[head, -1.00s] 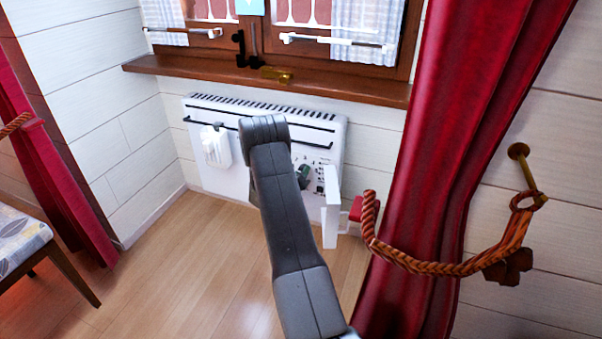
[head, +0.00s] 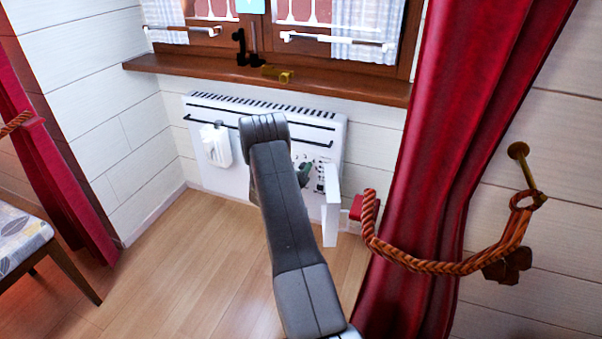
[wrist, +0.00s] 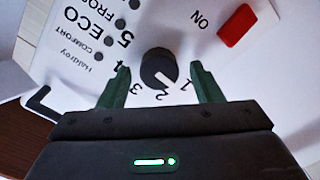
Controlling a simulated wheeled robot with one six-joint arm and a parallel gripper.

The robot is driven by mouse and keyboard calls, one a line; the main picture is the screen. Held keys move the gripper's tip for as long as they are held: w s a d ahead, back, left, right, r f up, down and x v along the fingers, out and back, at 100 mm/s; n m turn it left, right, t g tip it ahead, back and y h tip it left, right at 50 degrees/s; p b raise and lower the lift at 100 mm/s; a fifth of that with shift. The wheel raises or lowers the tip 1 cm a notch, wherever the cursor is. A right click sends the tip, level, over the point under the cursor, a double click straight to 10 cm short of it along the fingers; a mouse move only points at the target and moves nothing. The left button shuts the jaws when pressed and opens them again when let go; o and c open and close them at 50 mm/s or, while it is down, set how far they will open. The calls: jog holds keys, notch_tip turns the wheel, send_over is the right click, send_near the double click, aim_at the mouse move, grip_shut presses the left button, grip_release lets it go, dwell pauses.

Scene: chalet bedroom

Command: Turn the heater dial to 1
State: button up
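The white heater (head: 225,112) is mounted on the wall under the window. In the wrist view, its control panel (wrist: 200,30) bears a round black dial (wrist: 157,69), printed numbers and a red switch (wrist: 237,25) beside the word ON. A pale mark on the dial faces the 1 and 2 side; its exact setting is hard to tell. My gripper (wrist: 160,78) is open, with one green finger on each side of the dial and small visible gaps. In the head view, my arm hides the dial and most of the gripper; a green finger (head: 304,172) shows.
A white box (head: 215,145) hangs on the heater's left front, and a white flap (head: 331,206) stands out at its right. The red curtain (head: 425,160) and its rope tie (head: 440,265) are close on the right. The wooden sill (head: 180,73) lies above.

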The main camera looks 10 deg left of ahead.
jog(key=s+a+p, duration=0.2)
jog(key=s+p, duration=0.1)
jog(key=s, duration=1)
jog(key=shift+s+a+r+p, duration=0.2)
jog(key=shift+s+a+p, duration=0.1)
jog(key=shift+a+p, duration=0.1)
jog(key=shift+w, duration=0.1)
jog(key=w+d+b, duration=0.2)
jog(key=w+b, duration=0.1)
jog(key=w, duration=1)
jog(key=shift+w+d+f+b, duration=0.15)
jog(key=shift+w+d+b, duration=0.1)
jog(key=shift+d+b, duration=0.15)
jog(key=shift+s, duration=0.15)
